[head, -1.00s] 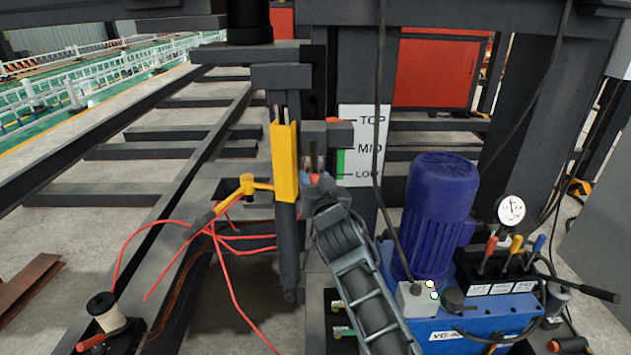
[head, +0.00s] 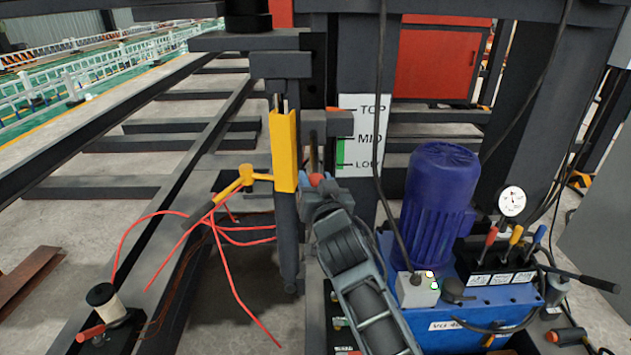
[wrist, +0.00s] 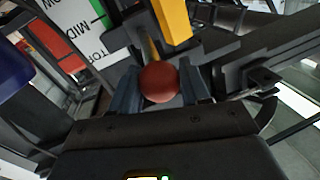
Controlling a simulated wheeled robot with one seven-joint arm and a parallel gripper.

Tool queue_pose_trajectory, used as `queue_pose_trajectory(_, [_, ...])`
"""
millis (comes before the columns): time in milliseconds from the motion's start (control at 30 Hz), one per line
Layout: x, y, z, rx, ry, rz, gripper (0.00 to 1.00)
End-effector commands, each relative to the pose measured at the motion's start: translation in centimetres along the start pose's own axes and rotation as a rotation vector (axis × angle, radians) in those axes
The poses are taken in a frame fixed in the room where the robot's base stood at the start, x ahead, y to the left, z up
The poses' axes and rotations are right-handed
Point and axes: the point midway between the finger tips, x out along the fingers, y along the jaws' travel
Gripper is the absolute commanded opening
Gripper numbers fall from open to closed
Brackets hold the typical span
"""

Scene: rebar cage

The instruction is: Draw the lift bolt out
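The lift bolt (wrist: 159,82) shows in the wrist view as a round red knob on a short brass-coloured shaft. Behind it is the dark bracket. My gripper (wrist: 160,88) has one finger on each side of the knob, close against it, and appears shut on it. In the head view the knob of the bolt (head: 316,179) is a small orange-red spot at the end of my gripper (head: 322,184), just right of the yellow guard. The fingers are mostly hidden there by my wrist. How deep the shaft sits cannot be seen.
A yellow guard (head: 284,150) with a handle stands just left of the bolt. The TOP/MID/LOW scale plate (head: 367,125) is behind. A black cable (head: 380,90) hangs close on the right. A blue motor (head: 440,205) and a lever block (head: 495,262) stand right.

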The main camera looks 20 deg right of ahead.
Motion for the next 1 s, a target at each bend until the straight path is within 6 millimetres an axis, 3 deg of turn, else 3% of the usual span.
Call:
queue_pose_trajectory(233, [0.0,-0.1,-0.1,0.0,0.001,-0.001,0.69])
queue_pose_trajectory(533, [-0.4,0.0,0.0,0.0,0.0,-0.001,0.69])
queue_pose_trajectory(1000, [-7.0,-0.1,0.2,-0.001,0.0,-0.002,0.69])
